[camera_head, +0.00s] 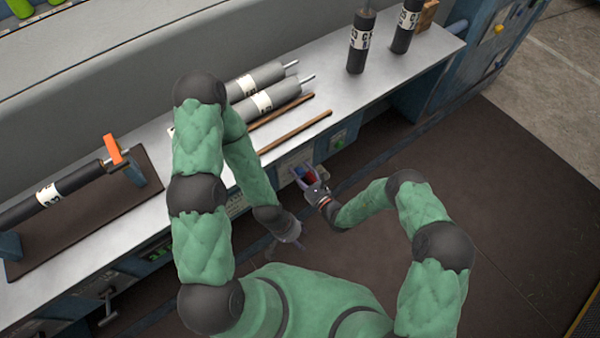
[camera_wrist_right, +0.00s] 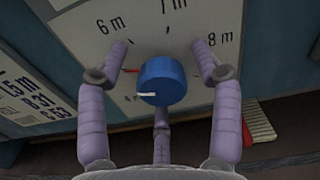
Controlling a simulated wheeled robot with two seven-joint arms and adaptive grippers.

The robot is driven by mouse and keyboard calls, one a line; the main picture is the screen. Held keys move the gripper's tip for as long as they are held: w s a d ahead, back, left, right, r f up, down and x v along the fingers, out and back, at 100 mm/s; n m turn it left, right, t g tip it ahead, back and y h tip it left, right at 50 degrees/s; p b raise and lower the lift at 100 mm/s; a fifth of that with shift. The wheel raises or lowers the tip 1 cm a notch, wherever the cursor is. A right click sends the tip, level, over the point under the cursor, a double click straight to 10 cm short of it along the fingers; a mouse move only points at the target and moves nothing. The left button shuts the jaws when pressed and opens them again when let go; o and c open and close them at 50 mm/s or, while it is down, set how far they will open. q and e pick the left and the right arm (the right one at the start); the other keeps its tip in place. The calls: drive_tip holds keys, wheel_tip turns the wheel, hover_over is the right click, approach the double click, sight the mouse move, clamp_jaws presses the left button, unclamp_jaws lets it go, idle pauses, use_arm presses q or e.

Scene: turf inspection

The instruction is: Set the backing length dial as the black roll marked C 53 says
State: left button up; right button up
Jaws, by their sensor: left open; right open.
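The backing length dial is a blue knob (camera_wrist_right: 165,82) on a pale panel (camera_wrist_right: 75,32) with marks reading 6 m, 7 m and 8 m. Its white pointer faces left, toward a small mark that looks like 4 m. My right gripper (camera_wrist_right: 161,62) is open, its purple fingers around the knob; contact is unclear. In the head view my right gripper (camera_head: 307,180) is at the bench front. My left gripper (camera_head: 297,245) is open, low and apart from the panel. Black rolls with white labels stand upright (camera_head: 361,42), (camera_head: 404,28); another (camera_head: 70,186) lies at left. Their marks are too small to read surely.
Grey rolls (camera_head: 270,98) and brown sticks (camera_head: 298,132) lie on the bench (camera_head: 335,88). A red part (camera_wrist_right: 259,122) is right of the knob. The dark floor (camera_head: 500,190) is clear.

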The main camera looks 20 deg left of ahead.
drive_tip(key=c, duration=1.1)
